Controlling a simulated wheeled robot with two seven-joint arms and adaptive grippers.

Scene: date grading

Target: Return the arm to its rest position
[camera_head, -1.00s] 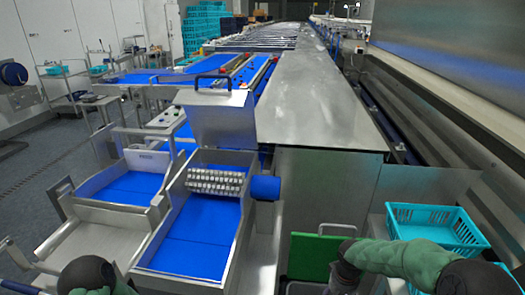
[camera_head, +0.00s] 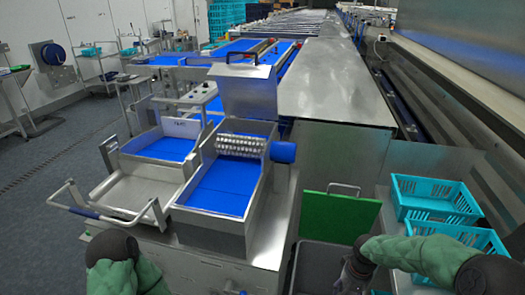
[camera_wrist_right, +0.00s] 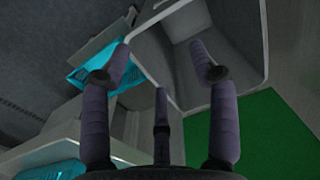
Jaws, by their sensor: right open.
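My right arm comes in from the lower right of the head view, with its forearm across the bottom. My right gripper (camera_head: 352,279) hangs at the bottom edge, beside the green board and over a dark grey bin (camera_head: 312,268). In the right wrist view its fingers (camera_wrist_right: 160,58) are spread wide with nothing between them. The grey bin's pale rim (camera_wrist_right: 160,88) shows beyond them, with the green board (camera_wrist_right: 265,140) to the right. My left arm shows only as a green and dark link at the lower left; its gripper is out of the picture.
Two turquoise baskets (camera_head: 437,199) stand at the right near my right forearm. The green board (camera_head: 338,220) stands by the steel cabinet. A steel hopper with a blue bed (camera_head: 222,188) and a brush roller is at centre left. Open floor (camera_head: 40,190) lies far left.

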